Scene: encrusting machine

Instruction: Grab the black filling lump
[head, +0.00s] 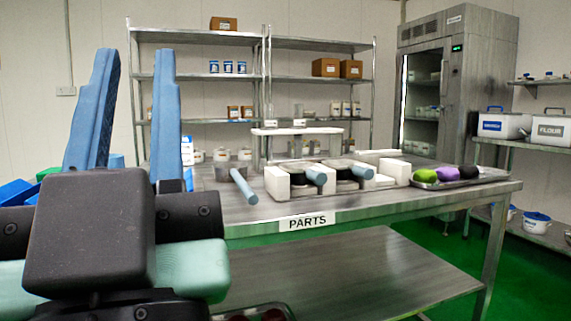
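The black filling lump (468,172) lies on a metal tray (448,186) at the right end of the steel table. It is the rightmost lump, with a purple lump (447,174) and a green lump (425,176) to its left. My gripper (135,55) is large in the left foreground, its two blue fingers pointing up and apart. Nothing shows between the fingers. It is far to the left of the black lump and much closer to the camera.
The steel table (390,207) carries a "PARTS" label, white blocks (277,183), and blue-grey cylinders (243,187). A steel cabinet (470,60) and shelving (200,78) stand behind. A side shelf with a flour bin (548,129) is at right. Green floor (430,240) is free in front of that shelf.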

